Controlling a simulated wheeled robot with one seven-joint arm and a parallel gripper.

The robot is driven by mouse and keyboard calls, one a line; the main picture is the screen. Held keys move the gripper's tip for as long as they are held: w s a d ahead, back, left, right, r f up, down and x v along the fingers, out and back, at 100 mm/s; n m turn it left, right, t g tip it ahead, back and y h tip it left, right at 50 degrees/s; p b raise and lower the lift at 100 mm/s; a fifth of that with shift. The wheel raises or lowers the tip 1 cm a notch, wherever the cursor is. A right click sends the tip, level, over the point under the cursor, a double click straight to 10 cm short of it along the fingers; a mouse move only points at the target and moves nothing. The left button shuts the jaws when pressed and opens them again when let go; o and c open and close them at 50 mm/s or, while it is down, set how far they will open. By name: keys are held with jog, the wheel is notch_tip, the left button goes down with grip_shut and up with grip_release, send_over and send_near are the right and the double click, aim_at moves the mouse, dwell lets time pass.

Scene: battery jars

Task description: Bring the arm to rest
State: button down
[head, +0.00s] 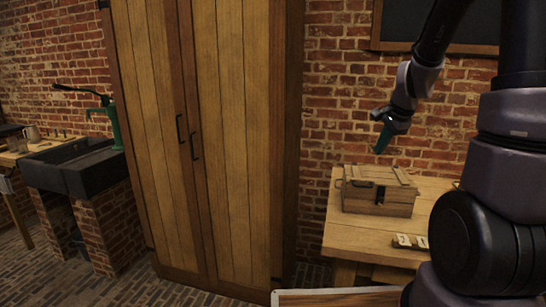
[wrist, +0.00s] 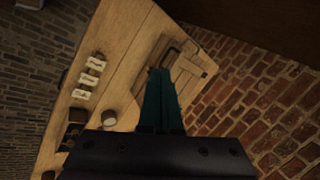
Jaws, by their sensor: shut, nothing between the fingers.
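My gripper (head: 383,138) is at the right of the head view, in the air above a small wooden table. Its green fingers are together with nothing between them. In the wrist view my gripper (wrist: 160,75) points toward the table, and its fingers cover part of a wooden crate. My arm comes down from the upper right of the head view, bent above the table. The gripper is apart from the crate and the table.
The lidded wooden crate (head: 380,196) stands on the wooden table (head: 350,231). Small pale blocks (head: 410,241) lie near its front; the wrist view shows several light and dark items. A tall wooden cupboard (head: 240,120) stands left. A brick wall (head: 335,100) is behind.

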jog(key=s+a+r+n+t, duration=0.1)
jog(key=s+a+r+n, duration=0.3)
jog(key=s+r, duration=0.4)
jog(key=s+a+r+n+y, duration=0.1)
jog(key=s+a+r+n, duration=0.3)
jog(key=s, duration=0.9)
notch_tip(320, 180, up, 5)
jog(key=n, duration=0.2)
jog(key=shift+s+f+n+t, duration=0.2)
jog(key=shift+s+n+t, duration=0.1)
jog(key=shift+t, duration=0.1)
